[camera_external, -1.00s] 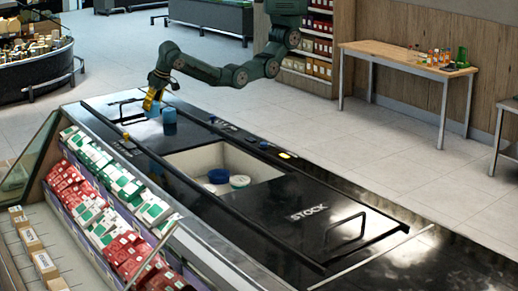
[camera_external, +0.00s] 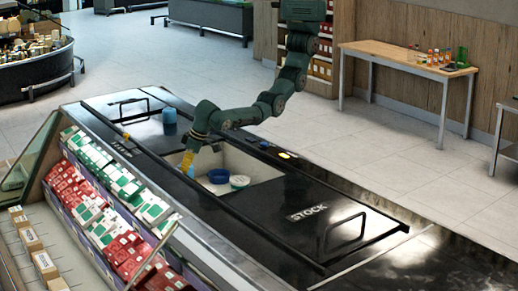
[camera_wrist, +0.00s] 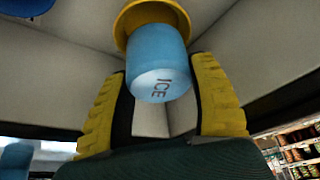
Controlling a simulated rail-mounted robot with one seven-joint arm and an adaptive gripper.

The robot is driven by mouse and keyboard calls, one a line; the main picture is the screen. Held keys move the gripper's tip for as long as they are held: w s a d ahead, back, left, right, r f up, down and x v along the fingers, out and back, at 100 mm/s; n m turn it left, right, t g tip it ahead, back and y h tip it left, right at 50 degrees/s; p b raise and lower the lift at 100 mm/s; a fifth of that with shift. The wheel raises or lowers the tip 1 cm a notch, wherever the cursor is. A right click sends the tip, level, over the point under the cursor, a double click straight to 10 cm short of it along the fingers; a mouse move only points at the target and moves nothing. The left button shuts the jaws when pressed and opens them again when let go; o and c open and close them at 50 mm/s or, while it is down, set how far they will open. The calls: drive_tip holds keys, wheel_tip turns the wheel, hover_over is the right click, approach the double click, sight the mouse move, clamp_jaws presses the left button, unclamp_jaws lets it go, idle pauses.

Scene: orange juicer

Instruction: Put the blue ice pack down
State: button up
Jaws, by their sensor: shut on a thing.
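The blue ice pack (camera_wrist: 160,65) is a light blue cylinder marked ICE, seen between the yellow fingers of my gripper (camera_wrist: 162,68) in the wrist view. My gripper is shut on it. In the external view my gripper (camera_external: 188,165) points down at the left end of the open white-walled bin (camera_external: 257,164). A bit of blue shows at the fingers there; most of the ice pack is hidden. In the wrist view a round yellow rim (camera_wrist: 125,22) shows behind the ice pack; I cannot tell whether they touch.
Another blue cylinder (camera_external: 169,116) stands on the black left cover. A dark blue round thing (camera_external: 219,176) and a white, green-edged one (camera_external: 239,182) sit in the bin. The black STOCK cover (camera_external: 290,225) lies right of it. Red and green boxes (camera_external: 110,215) line the front shelf.

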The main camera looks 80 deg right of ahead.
drive_tip(key=shift+f, duration=1.9)
drive_tip(key=o, duration=1.2)
drive_tip(key=shift+r, duration=0.1)
drive_tip(key=v, duration=1.2)
drive_tip(key=shift+r, duration=0.25)
drive_tip(key=shift+w, duration=0.15)
